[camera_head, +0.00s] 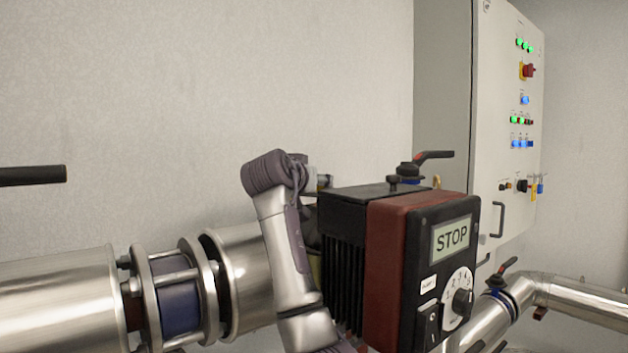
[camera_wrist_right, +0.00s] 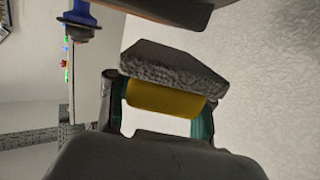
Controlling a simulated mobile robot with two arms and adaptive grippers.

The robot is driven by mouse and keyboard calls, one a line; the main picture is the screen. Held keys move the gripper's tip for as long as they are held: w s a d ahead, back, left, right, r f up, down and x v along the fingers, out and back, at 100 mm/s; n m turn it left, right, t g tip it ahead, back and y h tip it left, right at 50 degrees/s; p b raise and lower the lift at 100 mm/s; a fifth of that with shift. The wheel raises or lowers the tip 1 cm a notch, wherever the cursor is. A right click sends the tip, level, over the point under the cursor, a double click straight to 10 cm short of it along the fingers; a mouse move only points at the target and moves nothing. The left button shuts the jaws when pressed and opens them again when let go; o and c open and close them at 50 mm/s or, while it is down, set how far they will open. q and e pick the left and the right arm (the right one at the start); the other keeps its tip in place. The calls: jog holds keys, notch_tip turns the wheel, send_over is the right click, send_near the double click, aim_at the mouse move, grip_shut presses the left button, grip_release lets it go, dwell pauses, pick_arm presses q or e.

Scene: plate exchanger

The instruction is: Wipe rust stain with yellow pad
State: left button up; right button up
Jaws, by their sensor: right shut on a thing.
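A yellow pad (camera_wrist_right: 165,99) with a rough grey layer (camera_wrist_right: 170,66) on one side is in the right wrist view. My right gripper (camera_wrist_right: 158,108) is shut on the pad, with a finger at each end of it. In the head view my right arm rises in front of the steel pipe, and its gripper end is largely hidden behind the black and red pump unit (camera_head: 385,265). I cannot make out a rust stain in either view. My left gripper is not in view.
The pump unit shows "STOP" on its display (camera_head: 452,238) and stands close beside my right arm. Steel pipes with a flanged joint (camera_head: 178,303) run at left. A valve with a dark handle (camera_head: 433,155) is behind the pump. A control cabinet (camera_head: 505,120) hangs at right.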

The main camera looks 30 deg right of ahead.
dwell(0.3)
jog(key=shift+f, duration=0.3)
jog(key=shift+f+b, duration=0.7)
